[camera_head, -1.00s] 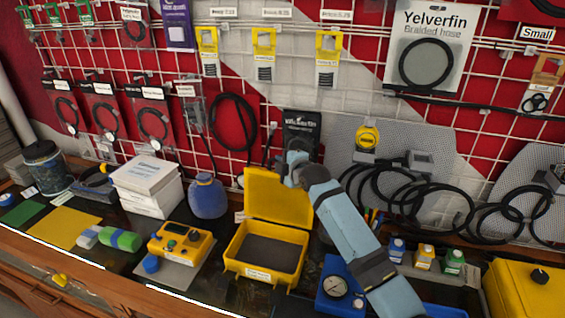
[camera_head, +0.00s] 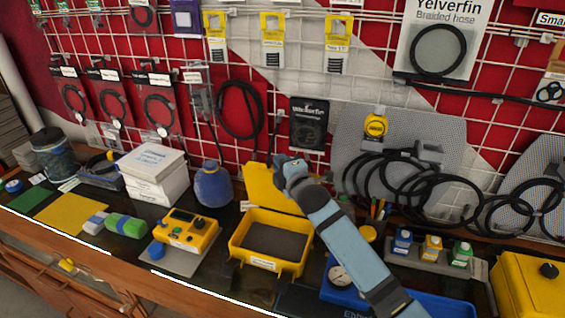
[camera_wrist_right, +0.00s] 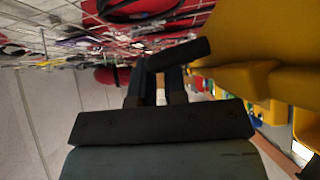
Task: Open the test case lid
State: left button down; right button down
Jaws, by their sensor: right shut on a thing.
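The yellow test case (camera_head: 292,267) stands on the bench in the head view, with its dark grey padded inside showing. Its yellow lid (camera_head: 262,187) is open, tilted back behind the base toward the grid wall. My right gripper (camera_head: 281,164) is at the lid's upper right edge and is shut on it. My light blue right arm reaches in from the lower right and covers the lid's right side. In the right wrist view the yellow lid (camera_wrist_right: 245,80) fills the right side beside the dark fingers (camera_wrist_right: 172,68); the exact grip is hard to see. My left gripper is not in view.
A yellow meter (camera_head: 187,232) and a blue bottle (camera_head: 213,187) stand left of the case. A blue gauge box (camera_head: 337,283) and small bottles (camera_head: 431,248) are to the right. The grid wall with hanging hoses (camera_head: 400,185) rises behind.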

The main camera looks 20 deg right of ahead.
jog(key=c, duration=1.2)
grip_release()
jog(key=shift+o, duration=0.2)
jog(key=s+d+b, duration=0.2)
jog(key=s, duration=1.1)
jog(key=shift+s+d, duration=0.3)
jog(key=shift+d, duration=0.05)
